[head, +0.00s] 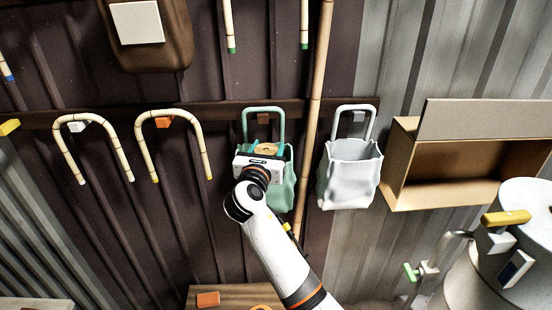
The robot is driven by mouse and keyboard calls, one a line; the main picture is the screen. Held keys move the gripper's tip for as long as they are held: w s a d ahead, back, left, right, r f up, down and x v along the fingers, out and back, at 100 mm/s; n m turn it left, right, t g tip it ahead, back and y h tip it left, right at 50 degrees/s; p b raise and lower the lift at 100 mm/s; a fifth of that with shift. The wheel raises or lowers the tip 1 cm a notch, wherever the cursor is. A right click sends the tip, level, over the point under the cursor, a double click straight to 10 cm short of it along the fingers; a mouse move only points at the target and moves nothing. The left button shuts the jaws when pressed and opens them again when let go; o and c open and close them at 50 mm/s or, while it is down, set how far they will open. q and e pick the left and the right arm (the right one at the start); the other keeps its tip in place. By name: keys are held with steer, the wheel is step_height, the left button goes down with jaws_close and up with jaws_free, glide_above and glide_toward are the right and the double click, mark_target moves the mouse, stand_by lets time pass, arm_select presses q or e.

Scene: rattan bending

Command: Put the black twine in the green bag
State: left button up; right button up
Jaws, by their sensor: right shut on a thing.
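The green bag (284,190) hangs by its looped handle from a peg on the wall rail, in the middle of the head view. My right gripper (265,149) is at the mouth of this bag and covers much of it. It is shut on a tan-brown round thing (266,147), of which only a small part shows. I see no black on it and cannot tell whether it is the black twine. Its lower part is hidden, so I cannot tell how far it is inside the bag. My left gripper is not in view.
A white bag (349,175) hangs just right of the green one, past an upright cane pole (315,105). An open cardboard box (400,160) is further right. Bent canes (93,115) hang at left. A metal vessel (452,285) stands at lower right.

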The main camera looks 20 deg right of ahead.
steer(key=shift+w+a+f+b, duration=0.1)
steer(key=shift+w+a+b, duration=0.25)
steer(key=shift+a, duration=0.2)
steer(key=shift+w+a+f+b, duration=0.1)
steer(key=shift+w+a+b, duration=0.25)
steer(key=shift+a, duration=0.2)
steer(key=shift+w+d+f+b, duration=0.15)
steer(key=shift+w+d+b, duration=0.05)
steer(key=shift+w+b, duration=0.5)
steer(key=shift+w+d+f+b, duration=0.1)
steer(key=shift+w+d+b, duration=0.65)
steer(key=shift+d, duration=0.4)
steer(key=w, duration=0.2)
steer(key=w+d, duration=0.1)
steer(key=w, duration=0.2)
steer(key=shift+w+d+f, duration=0.15)
steer(key=shift+w+d, duration=0.15)
steer(key=shift+w, duration=0.05)
steer(key=o, duration=0.8)
steer(key=shift+w, duration=0.1)
steer(key=shift+c, duration=0.2)
steer(key=o, duration=0.3)
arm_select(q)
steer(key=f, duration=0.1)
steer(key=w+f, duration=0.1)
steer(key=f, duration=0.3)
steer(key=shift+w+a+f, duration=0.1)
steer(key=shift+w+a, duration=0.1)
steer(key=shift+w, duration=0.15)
